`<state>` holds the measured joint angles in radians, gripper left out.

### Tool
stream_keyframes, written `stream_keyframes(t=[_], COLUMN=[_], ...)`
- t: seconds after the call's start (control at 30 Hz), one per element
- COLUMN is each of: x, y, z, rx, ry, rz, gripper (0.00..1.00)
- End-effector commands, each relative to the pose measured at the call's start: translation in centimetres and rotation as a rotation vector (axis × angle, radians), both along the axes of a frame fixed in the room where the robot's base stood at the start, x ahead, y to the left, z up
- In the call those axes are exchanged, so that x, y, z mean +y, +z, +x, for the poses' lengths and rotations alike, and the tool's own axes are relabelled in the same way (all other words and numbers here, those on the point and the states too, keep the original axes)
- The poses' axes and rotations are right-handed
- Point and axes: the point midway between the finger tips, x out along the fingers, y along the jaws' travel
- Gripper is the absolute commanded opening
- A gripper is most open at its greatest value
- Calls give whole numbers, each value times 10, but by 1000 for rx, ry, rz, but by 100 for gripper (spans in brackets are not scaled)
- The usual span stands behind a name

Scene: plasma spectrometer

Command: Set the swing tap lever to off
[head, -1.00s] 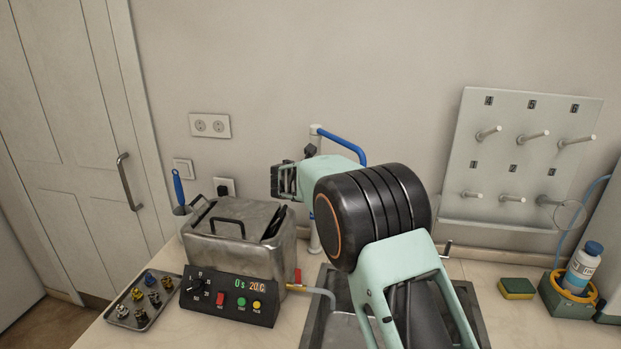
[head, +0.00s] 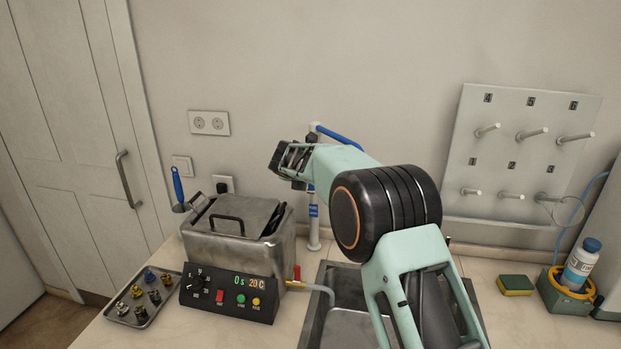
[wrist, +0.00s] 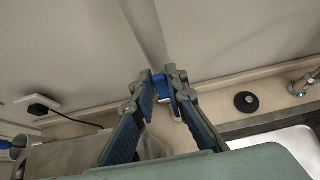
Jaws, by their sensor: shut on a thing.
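The swing tap stands behind the sink against the wall. Its white post (head: 314,232) has a blue band, and a blue tube (head: 340,135) slants from its top to the right, partly behind my arm. My gripper (head: 288,160) is at the upper part of the post, on its left side in the head view. In the wrist view my gripper (wrist: 160,88) is shut on a small blue piece, the swing tap lever (wrist: 159,86), between its fingertips. The lever's full shape and its angle are hidden by the fingers.
A metal bath (head: 225,245) with a control panel stands left of the sink (head: 345,325). A tray (head: 140,315) of small parts lies further left. A peg board (head: 520,155), a sponge (head: 515,285) and a bottle (head: 582,265) are at the right.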

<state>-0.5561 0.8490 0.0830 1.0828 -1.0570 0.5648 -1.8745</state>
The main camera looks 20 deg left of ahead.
Motion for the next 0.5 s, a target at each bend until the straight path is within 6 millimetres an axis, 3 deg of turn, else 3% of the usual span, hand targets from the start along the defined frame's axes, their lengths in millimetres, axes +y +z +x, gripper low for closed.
stream_keyframes(t=[0.03, 0.07, 0.2, 0.5], x=[0, 0, 0, 0], y=[0, 0, 0, 1], z=[0, 0, 0, -1], rx=[0, 0, 0, -1], ry=[0, 0, 0, 0], rz=[0, 0, 0, 0], gripper=[0, 15, 30, 30])
